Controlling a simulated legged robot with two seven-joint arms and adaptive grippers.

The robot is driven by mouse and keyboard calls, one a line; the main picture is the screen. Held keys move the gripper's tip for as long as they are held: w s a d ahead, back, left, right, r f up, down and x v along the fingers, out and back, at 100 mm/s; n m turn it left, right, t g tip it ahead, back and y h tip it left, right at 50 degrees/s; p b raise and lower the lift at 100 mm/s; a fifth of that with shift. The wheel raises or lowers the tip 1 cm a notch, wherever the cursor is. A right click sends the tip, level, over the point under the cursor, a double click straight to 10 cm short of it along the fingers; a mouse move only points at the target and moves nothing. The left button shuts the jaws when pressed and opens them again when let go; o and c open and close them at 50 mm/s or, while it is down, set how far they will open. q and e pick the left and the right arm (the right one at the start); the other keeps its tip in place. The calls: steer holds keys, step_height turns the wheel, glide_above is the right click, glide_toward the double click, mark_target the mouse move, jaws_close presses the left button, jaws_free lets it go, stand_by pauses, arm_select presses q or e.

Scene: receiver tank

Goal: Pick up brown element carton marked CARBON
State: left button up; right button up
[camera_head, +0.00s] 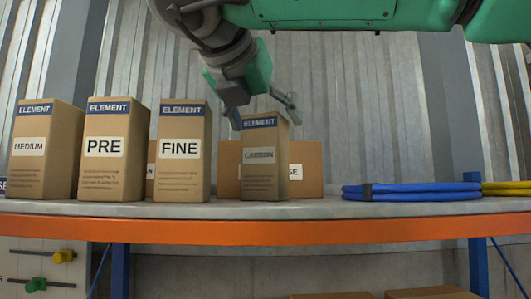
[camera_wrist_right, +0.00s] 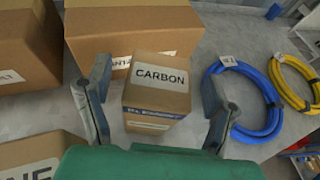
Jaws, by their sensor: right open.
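The brown CARBON carton (camera_head: 262,170) stands upright on the shelf in the head view, with a blue ELEMENT band and a dim label. In the wrist view the carton (camera_wrist_right: 157,90) shows its top with a white CARBON label. My right gripper (camera_head: 263,108) comes down from above and is open over the carton's upper end. In the wrist view the open fingers of my right gripper (camera_wrist_right: 157,98) lie on either side of the carton, with a visible gap on the right; contact cannot be told. My left gripper is not in view.
Left of the carton stand the FINE (camera_head: 180,175), PRE (camera_head: 103,178) and MEDIUM (camera_head: 40,170) cartons. Wider boxes (camera_head: 306,170) stand close behind. A blue hose coil (camera_head: 410,192) and a yellow coil (camera_head: 508,188) lie to the right. The shelf has an orange front edge (camera_head: 300,232).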

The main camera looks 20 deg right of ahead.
steer(key=shift+w+d+f, duration=0.2)
steer(key=shift+w+f, duration=0.05)
steer(key=shift+w, duration=0.25)
steer(key=shift+s, duration=0.2)
steer(key=shift+c, duration=1.3)
steer(key=shift+s+r, duration=0.1)
steer(key=c, duration=0.6)
steer(key=shift+a, duration=0.1)
steer(key=c, duration=0.8)
jaws_close()
steer(key=shift+r, duration=0.1)
